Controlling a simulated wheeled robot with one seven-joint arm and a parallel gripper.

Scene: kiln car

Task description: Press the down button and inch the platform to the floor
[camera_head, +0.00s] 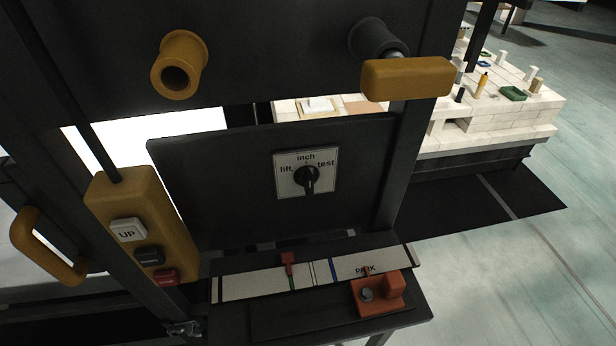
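A yellow push-button box (133,198) hangs at the left of a dark frame. It carries a white button marked UP (128,229), a black button (150,256) below it with a label too small to read, and a red button (165,277) at the bottom. A selector dial (306,176) on a white plate reads lift, inch and test; which way its knob points I cannot tell for sure. A pale brick-topped platform (500,122) stands at the back right; whether it is the task's platform I cannot tell. My gripper is not in view.
A marked strip (245,287) below the dial has a red pointer (288,262) near a green line, a blue line and the word PARK. An orange block (379,293) sits by PARK. Yellow handles (407,78) and (48,246) stick out. Floor at right is clear.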

